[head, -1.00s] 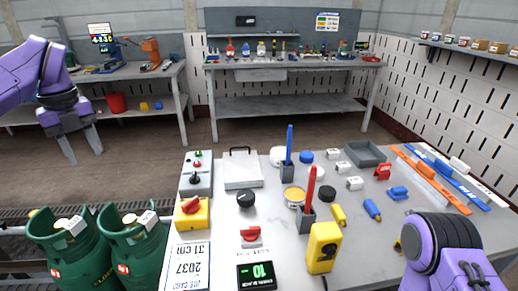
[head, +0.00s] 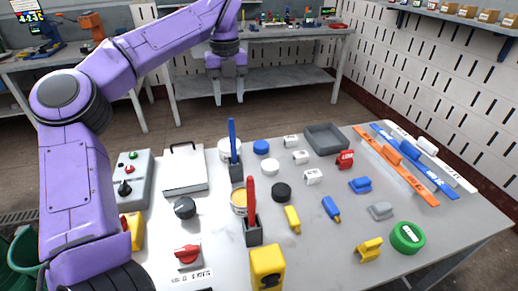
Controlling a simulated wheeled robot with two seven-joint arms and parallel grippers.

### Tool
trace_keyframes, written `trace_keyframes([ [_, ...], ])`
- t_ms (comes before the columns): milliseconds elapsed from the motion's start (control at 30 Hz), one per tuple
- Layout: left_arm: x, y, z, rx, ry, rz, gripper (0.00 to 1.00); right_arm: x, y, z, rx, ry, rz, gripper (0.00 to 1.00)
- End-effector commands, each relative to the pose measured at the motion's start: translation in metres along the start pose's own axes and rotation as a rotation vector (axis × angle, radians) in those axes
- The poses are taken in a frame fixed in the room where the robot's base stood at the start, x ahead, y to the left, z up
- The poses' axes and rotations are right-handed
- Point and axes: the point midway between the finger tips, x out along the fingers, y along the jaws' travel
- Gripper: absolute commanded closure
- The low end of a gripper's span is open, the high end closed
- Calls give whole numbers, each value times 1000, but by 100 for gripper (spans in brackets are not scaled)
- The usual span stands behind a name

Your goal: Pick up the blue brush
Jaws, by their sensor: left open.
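The blue brush (head: 232,138) stands upright in a small dark grey holder (head: 237,169) on the work table. Only its blue handle shows above the holder; its lower end is hidden inside. My left gripper (head: 229,98) is open and empty, with its fingers pointing down. In the picture it appears just above the top of the blue handle, and I cannot tell its exact distance from it. My right gripper is not in view.
A red-handled brush (head: 251,200) stands in a similar holder (head: 253,233) nearer me. A white tin (head: 229,148) and a yellow-topped tin (head: 240,203) stand close to the blue brush's holder. A grey tray (head: 326,137) lies to the right.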

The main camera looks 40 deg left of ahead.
Motion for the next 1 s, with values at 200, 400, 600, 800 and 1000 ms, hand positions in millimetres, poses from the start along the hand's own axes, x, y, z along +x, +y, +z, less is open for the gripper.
trace_keyframes([
  [200, 39, -6, -2, 11, 3, 0, 51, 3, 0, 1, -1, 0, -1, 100],
  [400, 68, -6, -6, 14, 5, 2, 51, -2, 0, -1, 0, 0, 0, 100],
  [600, 95, -5, -7, 10, 2, -1, 51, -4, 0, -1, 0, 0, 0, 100],
  [800, 96, -5, -6, 9, 0, -1, 51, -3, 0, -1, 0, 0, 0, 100],
  [1000, 96, -5, -6, 9, 0, -1, 100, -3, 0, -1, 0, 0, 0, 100],
])
